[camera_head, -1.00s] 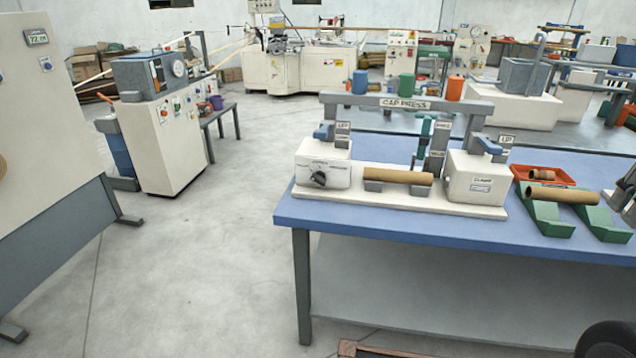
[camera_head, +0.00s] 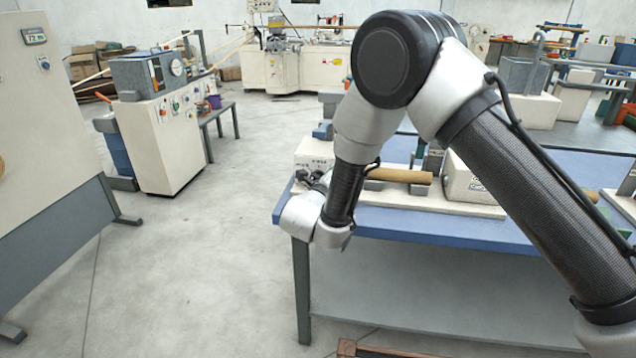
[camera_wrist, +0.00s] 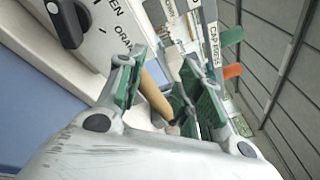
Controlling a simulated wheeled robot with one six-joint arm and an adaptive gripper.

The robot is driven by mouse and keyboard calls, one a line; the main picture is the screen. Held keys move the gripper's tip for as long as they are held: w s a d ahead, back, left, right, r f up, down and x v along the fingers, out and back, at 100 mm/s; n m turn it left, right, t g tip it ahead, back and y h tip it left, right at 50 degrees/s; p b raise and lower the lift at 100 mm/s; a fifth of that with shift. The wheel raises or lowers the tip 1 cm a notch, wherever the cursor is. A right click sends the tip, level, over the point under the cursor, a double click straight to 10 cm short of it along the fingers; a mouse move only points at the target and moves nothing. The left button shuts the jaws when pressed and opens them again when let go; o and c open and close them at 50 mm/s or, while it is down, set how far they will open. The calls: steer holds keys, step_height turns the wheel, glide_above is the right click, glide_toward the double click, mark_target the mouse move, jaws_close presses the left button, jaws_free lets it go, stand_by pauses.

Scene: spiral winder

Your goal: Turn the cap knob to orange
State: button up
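The cap knob (camera_wrist: 68,20) is a black dial on a white panel (camera_wrist: 100,45), at the upper left of the wrist view. Next to it are printed words, partly cut off, that end in "EN" and begin with "ORAN". The knob's exact setting is unclear. My gripper (camera_wrist: 165,82) is open, with its green-padded fingers apart. It is beside the knob, which lies outside the fingers, left of the left one. In the head view my arm bends down to the cap press's left end, and my wrist covers most of the knob's panel.
A cardboard tube (camera_head: 400,174) lies on the press, with a white clamp block (camera_head: 466,178) to its right. The tube also appears between my fingers in the wrist view (camera_wrist: 156,97), farther off. The blue tabletop (camera_head: 430,224) shows in front, with open floor left of it.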

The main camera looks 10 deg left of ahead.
mark_target(318, 178)
steer(key=s+a+f+n+y, duration=0.1)
steer(key=a+f, duration=0.1)
steer(key=s+a+f+n+y, duration=0.1)
steer(key=a+f+n+y, duration=0.1)
steer(key=a, duration=0.1)
steer(key=s+a+f+n+y, duration=0.1)
steer(key=s+a+f+n, duration=0.1)
steer(key=shift+a+f+t, duration=0.25)
steer(key=shift+a+t, duration=0.1)
steer(key=shift+t, duration=0.05)
steer(key=shift+w, duration=0.35)
steer(key=w, duration=0.7)
steer(key=shift+s, duration=0.1)
jaws_close()
